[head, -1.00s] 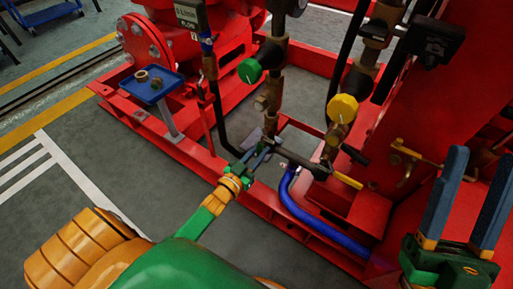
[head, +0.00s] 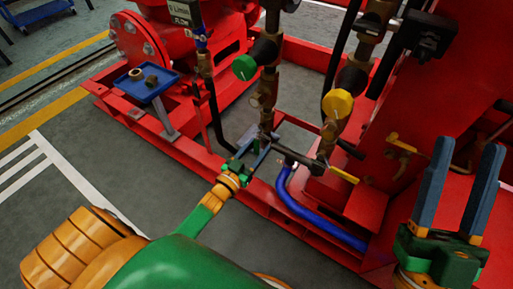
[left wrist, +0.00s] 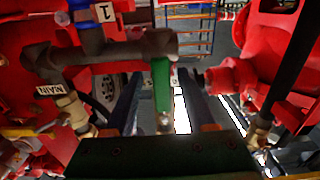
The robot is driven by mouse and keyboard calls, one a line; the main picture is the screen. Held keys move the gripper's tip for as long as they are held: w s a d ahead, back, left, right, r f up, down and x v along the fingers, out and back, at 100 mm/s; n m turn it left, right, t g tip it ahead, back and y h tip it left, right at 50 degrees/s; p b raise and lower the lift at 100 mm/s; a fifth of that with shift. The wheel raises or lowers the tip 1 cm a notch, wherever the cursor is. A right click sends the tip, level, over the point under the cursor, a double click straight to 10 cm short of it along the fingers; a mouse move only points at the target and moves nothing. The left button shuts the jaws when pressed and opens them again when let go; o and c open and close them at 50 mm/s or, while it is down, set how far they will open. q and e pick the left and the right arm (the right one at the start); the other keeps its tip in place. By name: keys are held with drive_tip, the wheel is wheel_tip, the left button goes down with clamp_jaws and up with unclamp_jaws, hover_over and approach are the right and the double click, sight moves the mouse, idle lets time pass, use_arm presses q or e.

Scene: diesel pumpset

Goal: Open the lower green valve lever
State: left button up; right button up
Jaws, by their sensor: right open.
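The green lever (left wrist: 161,84) hangs from a dark pipe fitting in the left wrist view. It lies between the two dark fingers of my left gripper (head: 252,149), with gaps visible at both sides. In the head view this gripper is low at the pipework, and I cannot make out the lever there. My left gripper is open around the lever. A green round knob (head: 244,67) sits higher on the same pipe. My right gripper (head: 462,158) is open and empty at the right, its blue-grey fingers pointing up.
A yellow knob (head: 338,103) and a yellow lever (head: 343,175) are on the pipe to the right. A blue hose (head: 300,213) curves below. A blue tray (head: 148,86) with small fittings stands at left. Red frame rails (head: 180,146) surround the pipes. Grey floor is clear at left.

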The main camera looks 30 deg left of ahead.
sight(256, 148)
use_arm(q)
drive_tip(key=shift+s, duration=0.1)
drive_tip(key=s+p, duration=0.1)
drive_tip(key=s, duration=0.2)
drive_tip(key=shift+a+r, duration=0.1)
drive_tip(key=shift+a, duration=0.05)
drive_tip(key=s+p, duration=0.1)
drive_tip(key=s, duration=0.3)
drive_tip(key=shift+a, duration=0.1)
use_arm(e)
drive_tip(key=w+f+g+h, duration=0.2)
drive_tip(key=w+f+g, duration=0.1)
drive_tip(key=f, duration=0.4)
drive_tip(key=w+f+m+g+h, duration=0.1)
drive_tip(key=w+f+g+h, duration=0.2)
drive_tip(key=f+g, duration=0.2)
wheel_tip(256, 148, down, 3)
drive_tip(key=shift+w+d+r+m+g, duration=0.2)
drive_tip(key=shift+w+d+m+g, duration=0.1)
drive_tip(key=shift+d+g, duration=0.1)
